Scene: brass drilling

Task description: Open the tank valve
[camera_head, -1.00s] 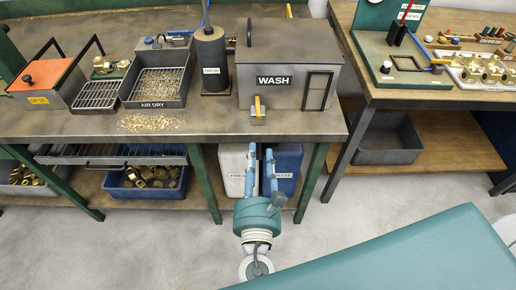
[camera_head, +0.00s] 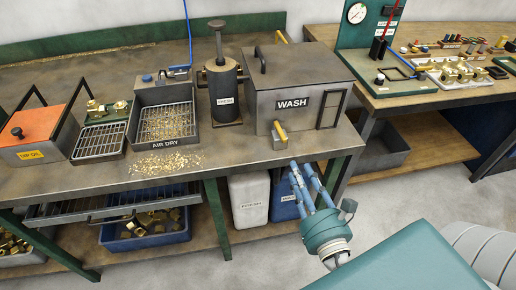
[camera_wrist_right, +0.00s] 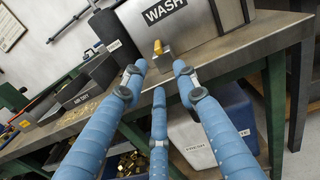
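The grey WASH tank (camera_head: 298,98) stands at the front of the left workbench. Its small brass-yellow valve (camera_head: 280,134) sticks out low on the front face, near the table edge. It also shows in the wrist view (camera_wrist_right: 158,48), beyond my fingers. My right gripper (camera_head: 304,170) is below and slightly right of the valve in the head view, in front of the bench edge. Its three blue fingers (camera_wrist_right: 158,75) are spread apart with nothing between them. The gripper does not touch the valve. My left gripper is not in view.
A FRESH cylinder (camera_head: 222,90) and AIR DRY tray (camera_head: 163,112) stand left of the tank. White and blue bins (camera_head: 249,200) sit under the bench. A second bench (camera_head: 440,98) stands right, with a gap between. Brass chips (camera_head: 165,163) lie near the front edge.

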